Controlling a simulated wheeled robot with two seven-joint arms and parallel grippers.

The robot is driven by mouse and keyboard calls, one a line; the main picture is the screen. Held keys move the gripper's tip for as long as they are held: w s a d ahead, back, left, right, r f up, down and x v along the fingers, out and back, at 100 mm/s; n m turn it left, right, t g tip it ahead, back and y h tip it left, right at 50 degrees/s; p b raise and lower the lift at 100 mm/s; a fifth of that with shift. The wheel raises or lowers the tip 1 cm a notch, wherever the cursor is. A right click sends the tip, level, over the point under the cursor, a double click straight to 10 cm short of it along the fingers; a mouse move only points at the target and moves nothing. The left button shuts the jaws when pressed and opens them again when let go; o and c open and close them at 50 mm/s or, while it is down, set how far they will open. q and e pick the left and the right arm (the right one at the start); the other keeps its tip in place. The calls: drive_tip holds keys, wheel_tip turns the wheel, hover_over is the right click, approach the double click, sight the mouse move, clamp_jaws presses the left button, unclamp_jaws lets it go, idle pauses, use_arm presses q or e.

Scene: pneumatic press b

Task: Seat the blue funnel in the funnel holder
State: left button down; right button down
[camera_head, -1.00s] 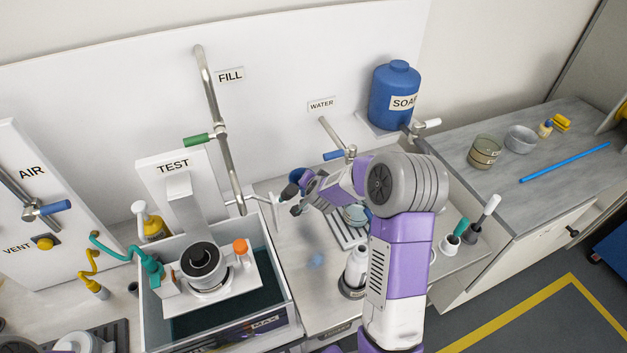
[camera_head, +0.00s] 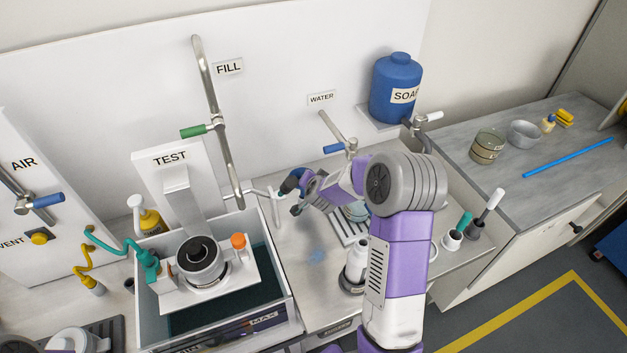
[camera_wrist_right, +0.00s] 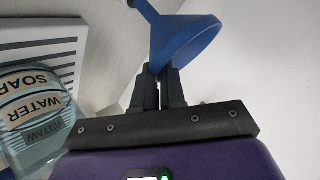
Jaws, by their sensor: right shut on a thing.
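My right gripper (camera_wrist_right: 167,88) is shut on the blue funnel (camera_wrist_right: 187,42). In the wrist view the funnel's cone stands beyond the fingers, tilted, with its spout toward the upper left. In the head view my right gripper (camera_head: 287,197) is over the back left of the grey counter, and a little of the funnel (camera_head: 299,172) shows blue behind its fingers. A thin white bracket (camera_head: 262,192), apparently the funnel holder, stands just left of the gripper. The funnel looks apart from it, but the gap is hard to judge. My left gripper is out of view.
The test tank (camera_head: 287,303) stands to the left, with the fill pipe (camera_head: 219,130) above its back right. The water tap (camera_head: 338,128) is behind my right arm.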

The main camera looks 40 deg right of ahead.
drive_tip(key=shift+f+b, duration=1.8)
drive_tip(key=shift+f, duration=0.25)
drive_tip(key=c, duration=1.1)
unclamp_jaws()
drive_tip(key=shift+r, duration=0.1)
drive_tip(key=p+v, duration=0.2)
drive_tip(key=v, duration=0.5)
drive_tip(key=shift+s+a+r, duration=0.1)
drive_tip(key=shift+s+r, duration=0.05)
drive_tip(key=shift+s, duration=0.05)
drive_tip(key=b+x, duration=0.2)
drive_tip(key=x, duration=0.6)
drive_tip(key=shift+s+a+r+p, duration=0.1)
drive_tip(key=shift+s+r+p, duration=0.05)
drive_tip(key=shift+r+p, duration=0.65)
